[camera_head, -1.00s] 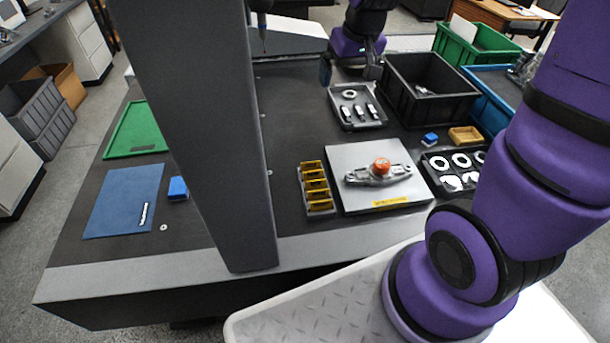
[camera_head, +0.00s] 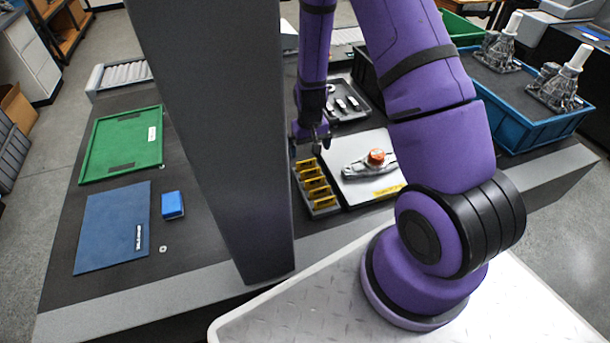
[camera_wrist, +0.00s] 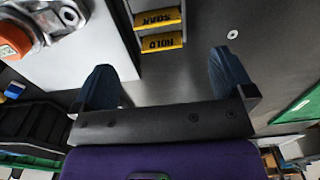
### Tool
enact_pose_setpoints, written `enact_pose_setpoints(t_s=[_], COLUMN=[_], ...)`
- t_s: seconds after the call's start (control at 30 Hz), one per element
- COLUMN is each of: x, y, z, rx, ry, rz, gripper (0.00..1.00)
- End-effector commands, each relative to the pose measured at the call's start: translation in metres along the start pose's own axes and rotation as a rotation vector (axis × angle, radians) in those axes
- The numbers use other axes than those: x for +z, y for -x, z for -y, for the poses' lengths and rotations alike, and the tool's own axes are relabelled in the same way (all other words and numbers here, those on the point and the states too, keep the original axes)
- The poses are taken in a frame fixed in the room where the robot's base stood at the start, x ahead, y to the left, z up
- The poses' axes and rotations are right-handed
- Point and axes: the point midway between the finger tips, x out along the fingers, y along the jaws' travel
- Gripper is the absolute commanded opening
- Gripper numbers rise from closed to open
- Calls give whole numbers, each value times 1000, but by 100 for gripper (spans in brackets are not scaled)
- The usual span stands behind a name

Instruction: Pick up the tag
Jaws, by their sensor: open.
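Several yellow tags (camera_head: 315,184) sit in a grey rack (camera_head: 323,211) on the dark table. Two of them show in the wrist view: one lettered HOLD (camera_wrist: 160,41) and one (camera_wrist: 158,17) whose lettering is upside down and hard to read. My gripper (camera_wrist: 163,78) is open and empty, its two dark fingers spread apart. In the wrist view the HOLD tag lies beyond the fingertips, between them sideways. In the head view my gripper (camera_head: 310,140) hangs over the back end of the rack. I cannot tell its exact height.
A pale plate (camera_head: 372,194) with a metal part and orange knob (camera_head: 376,156) stands right beside the rack. The grey column (camera_head: 225,130) stands to its left. A tray of parts (camera_head: 345,103) lies behind.

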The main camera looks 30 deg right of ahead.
Motion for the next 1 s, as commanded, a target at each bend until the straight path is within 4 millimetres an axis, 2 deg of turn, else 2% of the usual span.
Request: enact_pose_setpoints(t_s=[0.4,0.67,1.0], x=[1,0,-1], y=[-49,-64,-104], z=[-2,-2,-7], rx=[2,2,1], ry=[-2,-2,-2], rz=[4,3,4], gripper=[100,100,100])
